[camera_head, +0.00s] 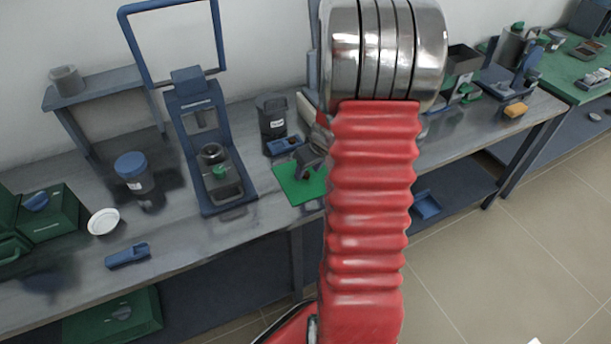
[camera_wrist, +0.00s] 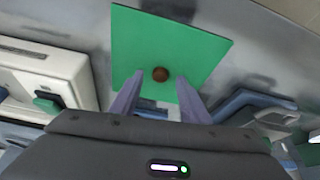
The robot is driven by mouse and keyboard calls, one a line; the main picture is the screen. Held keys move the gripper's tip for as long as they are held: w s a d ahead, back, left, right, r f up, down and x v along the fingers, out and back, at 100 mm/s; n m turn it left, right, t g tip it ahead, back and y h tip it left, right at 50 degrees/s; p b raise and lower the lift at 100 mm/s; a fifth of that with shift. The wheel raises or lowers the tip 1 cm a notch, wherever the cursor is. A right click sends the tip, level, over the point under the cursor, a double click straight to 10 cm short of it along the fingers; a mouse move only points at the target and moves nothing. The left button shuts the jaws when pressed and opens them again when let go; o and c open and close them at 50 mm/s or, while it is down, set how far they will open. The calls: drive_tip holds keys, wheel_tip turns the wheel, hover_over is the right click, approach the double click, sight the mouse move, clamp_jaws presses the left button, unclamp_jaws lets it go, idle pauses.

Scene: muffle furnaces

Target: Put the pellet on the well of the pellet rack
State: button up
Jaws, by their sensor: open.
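Whether the fingers touch the mat or pellet is unclear. In the head view, the green mat (camera_head: 288,186) lies on the bench and my gripper (camera_head: 312,160) is over it, partly hidden by my red arm. The pellet cannot be made out there. A small blue tray (camera_head: 285,146) stands behind the mat; I cannot tell whether it is the pellet rack.
A blue press-like stand (camera_head: 216,190) is left of the mat, and a dark labelled canister (camera_head: 272,122) is behind it. A blue-lidded jar (camera_head: 133,172), white dish (camera_head: 104,221) and blue scoop (camera_head: 128,256) are further left. My arm hides the bench's middle.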

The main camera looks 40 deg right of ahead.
sight(308, 175)
drive_tip(key=shift+w+f, duration=0.2)
drive_tip(key=shift+f, duration=0.3)
drive_tip(key=shift+c, duration=0.5)
clamp_jaws()
drive_tip(key=shift+r, duration=0.1)
wheel_tip(308, 175, up, 10)
idle(0.6)
idle(0.8)
